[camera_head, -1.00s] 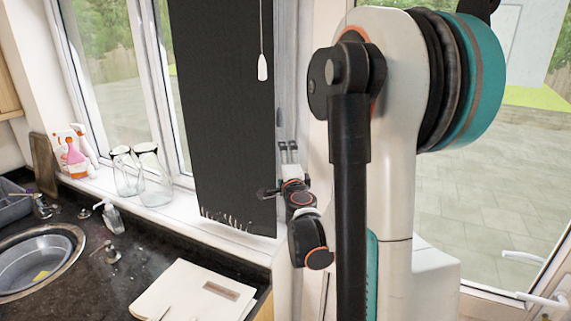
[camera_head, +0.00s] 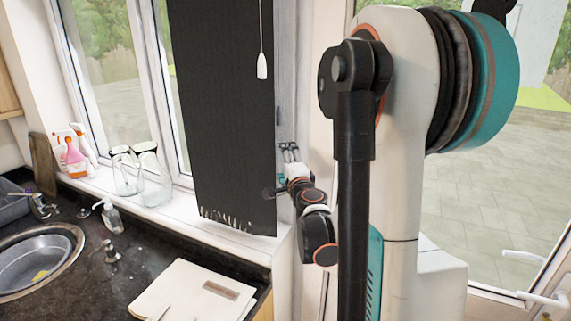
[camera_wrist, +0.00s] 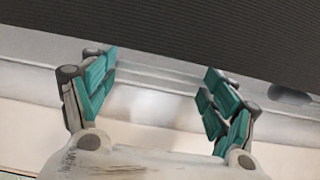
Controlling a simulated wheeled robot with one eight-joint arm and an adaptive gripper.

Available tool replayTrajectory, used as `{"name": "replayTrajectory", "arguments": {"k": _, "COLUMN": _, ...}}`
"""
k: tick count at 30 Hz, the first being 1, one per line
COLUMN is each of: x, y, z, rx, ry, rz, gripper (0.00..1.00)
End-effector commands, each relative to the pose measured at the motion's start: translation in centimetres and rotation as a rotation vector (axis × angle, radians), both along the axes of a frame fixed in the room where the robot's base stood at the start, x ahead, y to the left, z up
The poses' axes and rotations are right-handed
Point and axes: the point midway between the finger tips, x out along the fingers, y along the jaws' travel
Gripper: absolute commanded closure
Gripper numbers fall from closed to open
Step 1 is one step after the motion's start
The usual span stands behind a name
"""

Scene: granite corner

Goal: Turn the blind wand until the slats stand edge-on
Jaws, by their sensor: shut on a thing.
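The blind (camera_head: 225,110) is a dark panel hanging in front of the window, and its slats cannot be told apart at this size. A thin cord with a white pull (camera_head: 262,66) hangs before its upper right part; no other wand shows clearly. My gripper (camera_head: 289,149) is beside the blind's lower right edge, apart from the white pull. In the wrist view my gripper (camera_wrist: 163,68) has its two teal-padded fingers well apart, with nothing visible between them. The dark blind (camera_wrist: 200,28) crosses the top of that view, close past the fingertips.
Glass jars (camera_head: 140,172) and spray bottles (camera_head: 72,152) stand on the sill left of the blind. The counter holds a sink (camera_head: 38,262), a soap bottle (camera_head: 112,217) and a pale board (camera_head: 185,292). A small dark fitting (camera_head: 278,115) is on the wall above my gripper.

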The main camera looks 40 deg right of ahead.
Motion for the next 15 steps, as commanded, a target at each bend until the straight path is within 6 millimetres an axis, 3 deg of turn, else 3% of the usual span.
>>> {"name": "replayTrajectory", "arguments": {"k": 15, "x": -0.4, "y": -1.3, "z": -0.2, "rx": 0.0, "ry": 0.0, "rz": 0.421, "gripper": 0.45}}
